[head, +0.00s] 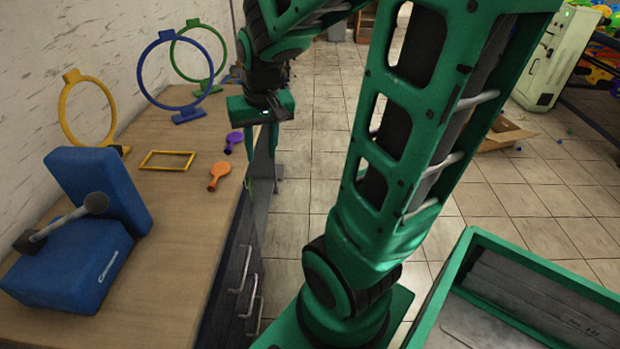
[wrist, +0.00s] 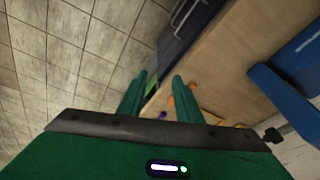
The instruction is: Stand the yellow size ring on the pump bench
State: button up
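The yellow size ring (head: 72,77) stands upright on the bench at the left, near the wall and behind the blue pump (head: 64,266). A tab is at its top, and its lower part is partly hidden by the pump. The wooden pump bench (head: 180,215) runs along the wall. My gripper (head: 264,176) points down beside the bench's right edge, away from the ring. In the wrist view, my gripper (wrist: 158,86) has its two green fingers apart with nothing between them.
Blue (head: 144,72) and green (head: 222,48) rings stand farther back on the bench. Drawer handles (head: 243,270) line the bench front.

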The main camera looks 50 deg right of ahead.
jog(key=s+a+g+y, duration=0.1)
jog(key=s+g, duration=0.1)
jog(key=s, duration=1.4)
jog(key=shift+s+r+g, duration=0.2)
jog(key=shift+s+g, duration=0.2)
jog(key=shift+w+f, duration=0.25)
jog(key=shift+w, duration=0.3)
